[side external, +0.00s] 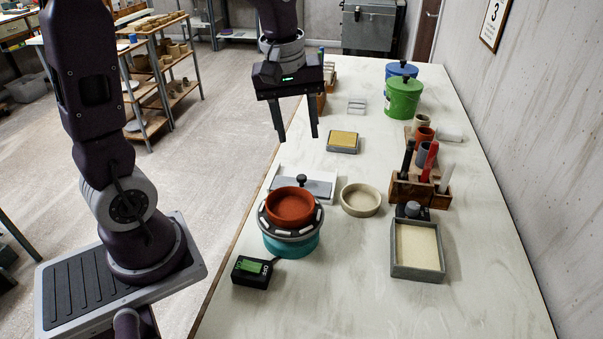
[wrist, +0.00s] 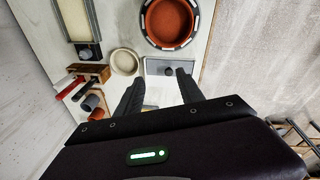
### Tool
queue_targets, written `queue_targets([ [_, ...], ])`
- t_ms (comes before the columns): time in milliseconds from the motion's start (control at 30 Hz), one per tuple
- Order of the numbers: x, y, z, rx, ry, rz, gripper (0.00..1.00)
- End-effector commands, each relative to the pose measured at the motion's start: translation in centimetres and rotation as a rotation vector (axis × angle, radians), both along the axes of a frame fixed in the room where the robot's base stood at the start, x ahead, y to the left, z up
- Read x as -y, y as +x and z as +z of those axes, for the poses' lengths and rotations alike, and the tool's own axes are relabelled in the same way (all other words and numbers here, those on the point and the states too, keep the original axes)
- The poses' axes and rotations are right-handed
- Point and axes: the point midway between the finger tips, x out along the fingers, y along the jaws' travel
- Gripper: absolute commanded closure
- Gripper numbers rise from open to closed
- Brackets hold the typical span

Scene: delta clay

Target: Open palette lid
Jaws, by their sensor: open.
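The palette is a flat white tray (side external: 290,172) behind the red bowl in the side view. A grey lid (side external: 319,188) with a dark knob (side external: 301,179) covers part of it; the bowl hides some of its near side. In the wrist view the grey lid (wrist: 188,66) and its knob (wrist: 168,70) show just beyond the fingers, with the knob between their lines. My gripper (side external: 298,138) is open and empty, pointing down above the table, beyond the palette in the side view and apart from it.
The red bowl (side external: 290,205) sits on a teal turntable (side external: 291,246) in front of the palette. A cream dish (side external: 361,200) stands to its right. A wooden tool holder (side external: 420,193) and a grey sand tray (side external: 417,273) stand farther right. A yellow-topped block (side external: 343,141) lies behind.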

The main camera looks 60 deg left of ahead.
Motion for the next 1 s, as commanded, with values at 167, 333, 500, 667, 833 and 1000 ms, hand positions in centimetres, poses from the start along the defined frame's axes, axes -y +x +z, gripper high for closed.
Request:
queue_targets([
  [167, -4.9, 4.4, -7.6, -0.124, -0.060, 0.405, 0.55],
  [333, -6.4, 5.2, -10.7, -0.161, -0.071, 0.537, 0.55],
  [500, -6.3, 5.1, -13.9, -0.164, -0.072, 0.541, 0.55],
  [667, -6.3, 5.2, -16.4, -0.161, -0.072, 0.537, 0.55],
  [833, -6.3, 5.2, -17.3, -0.159, -0.072, 0.537, 0.55],
  [1000, -6.3, 5.2, -17.3, -0.159, -0.071, 0.536, 0.55],
])
